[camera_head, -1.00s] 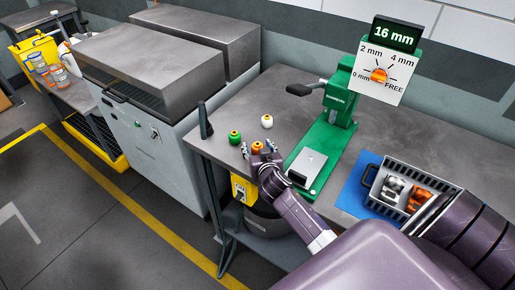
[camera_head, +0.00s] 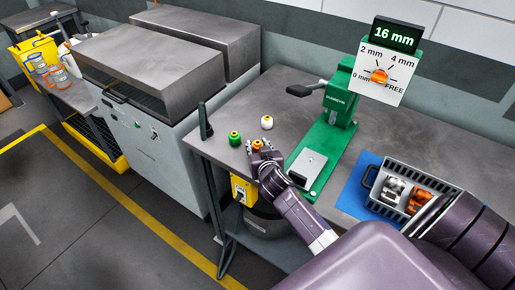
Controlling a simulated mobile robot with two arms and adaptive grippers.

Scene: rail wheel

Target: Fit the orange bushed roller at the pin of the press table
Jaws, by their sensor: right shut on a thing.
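The orange bushed roller (camera_head: 257,144) is at the front left of the press table (camera_head: 271,94), with only its top showing. My right gripper (camera_head: 259,152) is shut on it, and its fingers hide the lower part. I cannot tell whether the roller touches the table. The green press (camera_head: 337,108) stands to the right, with a metal block (camera_head: 308,163) on its base plate. I cannot make out the pin. My left gripper is not in view.
A green roller (camera_head: 235,139) and a white roller (camera_head: 267,122) stand close to my right gripper. A grey crate (camera_head: 378,186) with white and orange parts sits on a blue mat (camera_head: 351,197). The table's back left is clear.

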